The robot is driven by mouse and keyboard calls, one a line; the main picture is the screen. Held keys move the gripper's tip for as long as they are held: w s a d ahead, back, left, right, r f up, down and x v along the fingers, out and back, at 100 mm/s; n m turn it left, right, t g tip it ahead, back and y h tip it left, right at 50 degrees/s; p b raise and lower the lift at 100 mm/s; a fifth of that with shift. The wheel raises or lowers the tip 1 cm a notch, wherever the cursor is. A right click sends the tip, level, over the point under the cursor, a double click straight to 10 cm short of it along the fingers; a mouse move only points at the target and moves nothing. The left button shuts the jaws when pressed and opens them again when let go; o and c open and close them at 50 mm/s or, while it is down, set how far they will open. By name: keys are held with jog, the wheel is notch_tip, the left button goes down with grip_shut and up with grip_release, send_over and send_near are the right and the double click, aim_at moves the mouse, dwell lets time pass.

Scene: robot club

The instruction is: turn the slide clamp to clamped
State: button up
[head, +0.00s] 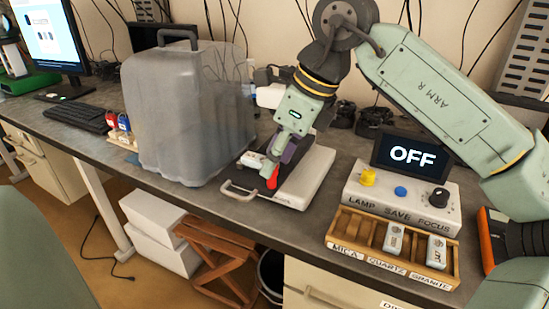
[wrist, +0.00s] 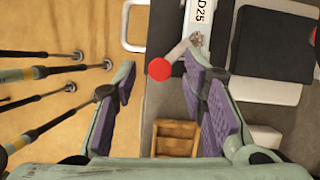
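The slide clamp looks to be the short lever with a red knob (head: 272,178) on the white instrument base (head: 300,186). In the wrist view the red knob (wrist: 159,69) ends a pale lever that angles from a metal pivot by the "D25" label. My gripper (head: 280,155) points down over the base, close by the lever. In the wrist view the purple-padded fingers of my gripper (wrist: 158,75) are apart. The red knob appears between the fingertips, and the right finger partly covers the lever. I cannot tell whether they touch.
A control box (head: 400,198) marked LAMP, SAVE, FOCUS stands right of the base, with a screen (head: 412,155) reading OFF. In front is a wooden tray (head: 340,249) with slides under QUARTZ and GRANITE. A cloudy plastic cover (head: 180,115) stands left. The bench's front edge is close.

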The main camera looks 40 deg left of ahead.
jog(key=v, duration=1.1)
jog(key=shift+s, duration=0.2)
